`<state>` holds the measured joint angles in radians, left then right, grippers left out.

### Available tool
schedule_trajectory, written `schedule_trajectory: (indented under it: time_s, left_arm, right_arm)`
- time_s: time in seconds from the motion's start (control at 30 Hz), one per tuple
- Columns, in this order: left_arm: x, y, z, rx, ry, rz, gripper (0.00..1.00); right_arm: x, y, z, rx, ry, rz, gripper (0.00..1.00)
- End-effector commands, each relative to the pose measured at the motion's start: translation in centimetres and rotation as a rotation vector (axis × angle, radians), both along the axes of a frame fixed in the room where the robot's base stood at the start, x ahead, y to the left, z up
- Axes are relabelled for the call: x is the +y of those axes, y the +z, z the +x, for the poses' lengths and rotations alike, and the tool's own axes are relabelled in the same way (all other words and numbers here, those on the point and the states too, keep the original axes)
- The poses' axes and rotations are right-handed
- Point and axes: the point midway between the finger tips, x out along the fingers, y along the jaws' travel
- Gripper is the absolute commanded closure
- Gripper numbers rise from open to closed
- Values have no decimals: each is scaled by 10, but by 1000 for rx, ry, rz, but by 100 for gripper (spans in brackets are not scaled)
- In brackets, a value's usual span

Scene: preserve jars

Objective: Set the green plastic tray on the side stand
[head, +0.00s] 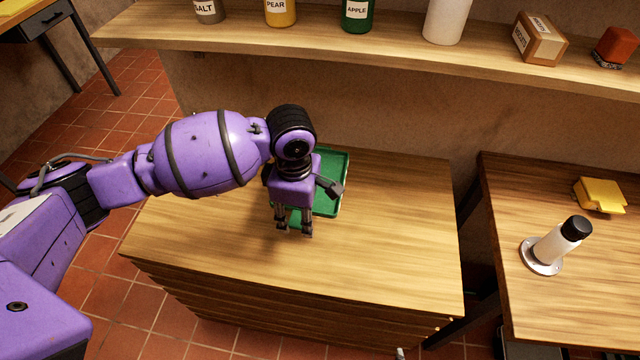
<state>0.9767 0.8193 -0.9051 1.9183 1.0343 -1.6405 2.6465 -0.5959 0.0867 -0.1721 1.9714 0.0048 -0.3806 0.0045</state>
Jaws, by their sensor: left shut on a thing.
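The green plastic tray (333,200) is over the wooden top of the drawer cabinet in the middle of the head view, partly hidden behind my left wrist and gripper. My left gripper (294,230) points down at the tray's near left side and is shut on the tray. I cannot tell whether the tray rests on the wood or is held just above it. Which piece of furniture is the side stand is not marked. My right gripper is not in view.
The wooden cabinet top (390,240) is bare around the tray. A shelf (400,55) behind holds labelled jars, a white cylinder and a small carton (538,38). A table (560,310) at right bears a white, black-topped cylinder (555,245) and a yellow object (600,195).

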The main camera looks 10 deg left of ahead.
Motion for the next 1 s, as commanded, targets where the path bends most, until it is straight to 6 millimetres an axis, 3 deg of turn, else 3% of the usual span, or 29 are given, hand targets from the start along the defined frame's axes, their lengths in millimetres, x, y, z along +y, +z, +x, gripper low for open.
schedule_trajectory:
  time_s: [0.13, 0.43, 0.5, 0.7, 1.0]
  left_arm:
    - [18, -10, 4, 3, 36, 4, 98]
    - [87, -43, 29, 4, 36, 5, 98]
    - [97, -59, 32, 7, 33, 4, 98]
    - [118, -86, 41, 4, 31, 1, 98]
    - [133, -105, 46, 4, 30, 2, 98]
  right_arm:
    - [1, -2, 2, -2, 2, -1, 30]
    - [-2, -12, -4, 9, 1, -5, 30]
    - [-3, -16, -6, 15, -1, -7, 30]
    - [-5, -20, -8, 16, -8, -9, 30]
    - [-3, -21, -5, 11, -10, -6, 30]
